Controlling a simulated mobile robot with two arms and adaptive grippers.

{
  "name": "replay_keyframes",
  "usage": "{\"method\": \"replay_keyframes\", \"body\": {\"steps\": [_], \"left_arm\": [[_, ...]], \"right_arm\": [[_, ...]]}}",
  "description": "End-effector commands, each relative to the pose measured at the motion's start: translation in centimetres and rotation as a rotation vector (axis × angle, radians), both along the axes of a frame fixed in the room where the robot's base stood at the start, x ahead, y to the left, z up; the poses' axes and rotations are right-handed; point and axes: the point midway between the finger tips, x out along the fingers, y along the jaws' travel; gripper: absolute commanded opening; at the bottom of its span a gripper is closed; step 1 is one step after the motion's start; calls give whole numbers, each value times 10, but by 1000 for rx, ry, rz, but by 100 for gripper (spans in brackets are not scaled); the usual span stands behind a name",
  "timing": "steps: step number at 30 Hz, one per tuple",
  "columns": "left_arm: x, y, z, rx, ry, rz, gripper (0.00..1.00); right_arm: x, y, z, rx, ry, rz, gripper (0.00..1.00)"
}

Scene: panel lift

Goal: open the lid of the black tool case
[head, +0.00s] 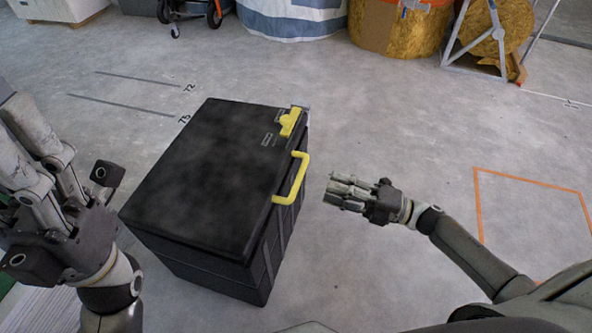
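The black tool case (205,175) stands on the floor in the middle of the head view. Its lid is down. A yellow latch (290,122) sits at the far end of its right edge, and a yellow handle (293,180) sticks out from its right side. My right gripper (335,191) is just right of the handle, apart from it, with its fingers pointing left at the case. Its fingers look close together, but their gap is unclear. My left gripper (66,180) is close to the camera at the left, its fingers spread and empty, left of the case.
The floor right of the case is clear, with an orange taped outline (530,178). A blue and white bag (292,20), a yellow drum (398,28) and a reel on a metal stand (492,35) are at the back. Floor marks show left of the case.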

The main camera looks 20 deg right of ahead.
Motion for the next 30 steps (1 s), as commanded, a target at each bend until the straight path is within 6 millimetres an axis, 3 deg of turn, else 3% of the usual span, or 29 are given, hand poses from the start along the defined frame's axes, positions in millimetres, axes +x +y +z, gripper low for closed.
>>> {"method": "replay_keyframes", "body": {"steps": [9,15,27,30], "left_arm": [[-1,-1,4,4,-49,3,50],[-2,-2,9,7,-70,4,50],[-3,-3,12,9,-77,5,50],[-3,-3,12,9,-77,5,50]], "right_arm": [[33,49,6,2,-4,1,35],[49,71,10,2,-1,-1,35],[54,79,12,1,1,-2,35],[53,79,12,1,1,-2,25]]}}
